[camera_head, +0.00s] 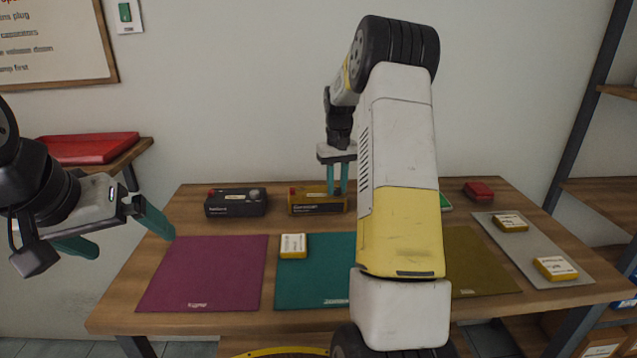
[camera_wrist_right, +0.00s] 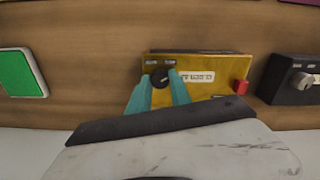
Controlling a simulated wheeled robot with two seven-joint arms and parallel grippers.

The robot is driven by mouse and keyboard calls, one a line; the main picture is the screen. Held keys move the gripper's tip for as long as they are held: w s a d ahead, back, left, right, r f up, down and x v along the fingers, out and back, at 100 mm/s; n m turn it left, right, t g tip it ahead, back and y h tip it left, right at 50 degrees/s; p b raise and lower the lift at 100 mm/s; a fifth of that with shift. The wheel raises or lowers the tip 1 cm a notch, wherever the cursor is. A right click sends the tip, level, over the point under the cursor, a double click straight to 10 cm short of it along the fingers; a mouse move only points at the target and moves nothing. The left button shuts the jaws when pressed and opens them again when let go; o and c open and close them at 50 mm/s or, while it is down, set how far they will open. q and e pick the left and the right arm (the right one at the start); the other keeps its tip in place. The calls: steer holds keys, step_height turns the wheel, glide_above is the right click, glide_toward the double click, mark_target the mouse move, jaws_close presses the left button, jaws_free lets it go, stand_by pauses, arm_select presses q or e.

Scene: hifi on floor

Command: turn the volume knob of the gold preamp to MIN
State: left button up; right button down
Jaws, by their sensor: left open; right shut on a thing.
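The gold preamp (camera_head: 312,201) stands on the table towards the back, left of my right arm in the head view. In the right wrist view the gold preamp (camera_wrist_right: 215,68) shows its black round volume knob (camera_wrist_right: 160,78), a white label and a red switch. My right gripper (camera_wrist_right: 160,84) points down at the preamp and its teal fingers are shut on the volume knob. The same gripper (camera_head: 337,190) hides the knob in the head view. The knob's MIN mark is too small to read. My left gripper (camera_head: 122,232) is open and empty, left of the table.
A black preamp (camera_head: 235,203) stands left of the gold one. Magenta (camera_head: 205,272), teal (camera_head: 310,285) and olive (camera_head: 480,262) mats lie in front. A yellow-white block (camera_head: 293,246) is on the teal mat. A grey mat (camera_head: 570,266) holds two similar blocks. A red box (camera_head: 478,191) is at back right.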

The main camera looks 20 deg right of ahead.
mark_target(337, 189)
stand_by(0.3)
steer(key=c, duration=1.2)
jaws_free()
steer(key=shift+o, duration=0.2)
steer(key=shift+r, duration=3.95)
